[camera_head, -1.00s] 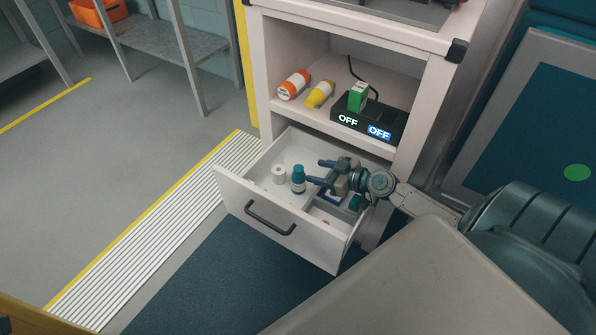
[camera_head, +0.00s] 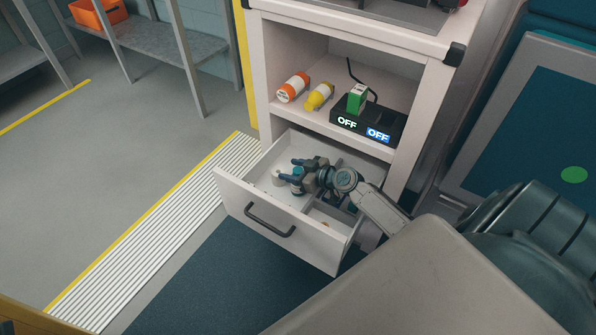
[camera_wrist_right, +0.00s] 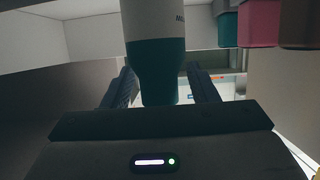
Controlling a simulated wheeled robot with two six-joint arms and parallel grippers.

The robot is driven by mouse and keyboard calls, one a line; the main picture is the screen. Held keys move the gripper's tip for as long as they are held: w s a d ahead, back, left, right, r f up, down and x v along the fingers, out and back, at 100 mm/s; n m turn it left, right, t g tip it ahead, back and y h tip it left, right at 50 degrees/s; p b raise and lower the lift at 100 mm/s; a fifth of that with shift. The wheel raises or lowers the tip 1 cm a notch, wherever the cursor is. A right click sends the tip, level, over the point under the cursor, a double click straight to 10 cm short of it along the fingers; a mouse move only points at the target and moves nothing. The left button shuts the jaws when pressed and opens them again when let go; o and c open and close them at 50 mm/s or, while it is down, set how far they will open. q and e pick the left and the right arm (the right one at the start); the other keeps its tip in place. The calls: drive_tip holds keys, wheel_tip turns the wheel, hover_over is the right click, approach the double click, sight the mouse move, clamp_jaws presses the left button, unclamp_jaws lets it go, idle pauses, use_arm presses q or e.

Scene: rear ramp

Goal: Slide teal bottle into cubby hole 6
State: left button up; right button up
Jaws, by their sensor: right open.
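The teal bottle (camera_wrist_right: 156,65), with a white band, stands between the two fingers of my right gripper (camera_wrist_right: 155,90) in the right wrist view. The fingers are open, one on each side of it. In the head view my right gripper (camera_head: 292,170) is inside the open drawer (camera_head: 228,187) and hides most of the bottle. Whether the fingers touch the bottle I cannot tell. My left gripper is out of view. No cubby hole marked 6 can be made out.
The shelf above holds an orange-and-white bottle (camera_head: 293,87), a yellow bottle (camera_head: 319,96) and a black box with OFF displays (camera_head: 362,133). Coloured blocks (camera_wrist_right: 259,23) hang into the wrist view's top right.

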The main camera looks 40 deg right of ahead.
drive_tip(key=shift+c, duration=0.4)
clamp_jaws()
drive_tip(key=shift+r, duration=0.1)
